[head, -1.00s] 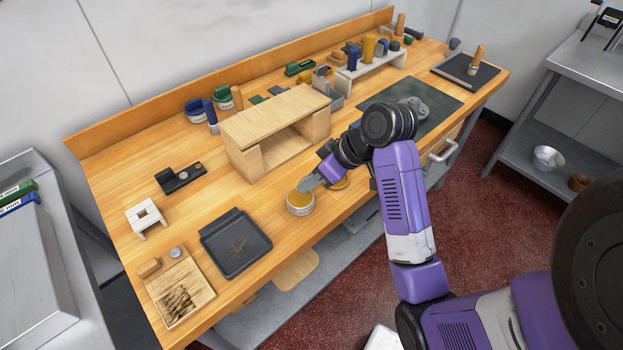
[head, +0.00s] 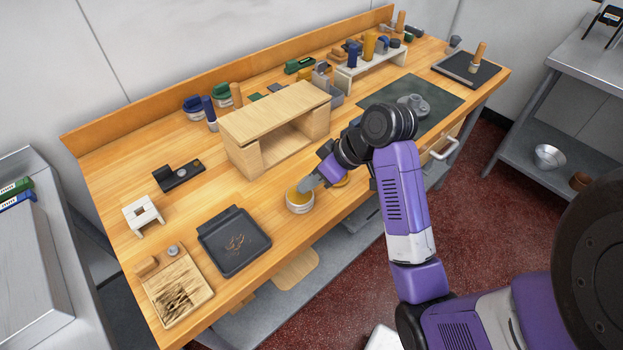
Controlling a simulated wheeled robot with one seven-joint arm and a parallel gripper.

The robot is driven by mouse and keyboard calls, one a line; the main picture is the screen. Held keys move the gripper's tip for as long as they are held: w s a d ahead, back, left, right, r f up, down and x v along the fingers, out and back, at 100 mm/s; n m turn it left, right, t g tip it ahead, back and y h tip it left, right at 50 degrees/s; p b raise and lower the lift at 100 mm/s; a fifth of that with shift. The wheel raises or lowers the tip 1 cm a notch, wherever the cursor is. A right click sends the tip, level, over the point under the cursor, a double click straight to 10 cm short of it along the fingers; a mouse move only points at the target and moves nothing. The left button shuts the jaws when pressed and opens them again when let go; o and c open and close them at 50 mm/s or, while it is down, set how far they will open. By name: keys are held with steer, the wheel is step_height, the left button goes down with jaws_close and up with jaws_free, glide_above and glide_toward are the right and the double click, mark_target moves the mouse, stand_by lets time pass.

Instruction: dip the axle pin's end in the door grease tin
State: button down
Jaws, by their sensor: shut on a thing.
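A round tin (head: 299,202) with a white wall and yellow contents stands open near the front edge of the workbench; it looks like a grease tin, but no label can be read. My gripper (head: 308,183) is directly over the tin's right side, pointing down and left. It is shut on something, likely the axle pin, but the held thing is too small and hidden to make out. I cannot tell whether its end touches the yellow contents. A second yellow round thing (head: 341,182) shows partly behind my gripper, to the right.
A wooden open-fronted box (head: 275,116) stands just behind the tin. A dark tray (head: 236,244) lies to the left, with a scorched board (head: 180,289) beyond it. A white stand (head: 380,64) and a dark mat (head: 440,103) are at the right. Bare bench lies between tray and box.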

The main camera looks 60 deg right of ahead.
steer(key=shift+f, duration=0.8)
stand_by(2.0)
step_height(320, 180, up, 5)
steer(key=p, duration=0.5)
steer(key=shift+r, duration=0.15)
steer(key=shift+r+p, duration=0.6)
steer(key=shift+r, duration=0.4)
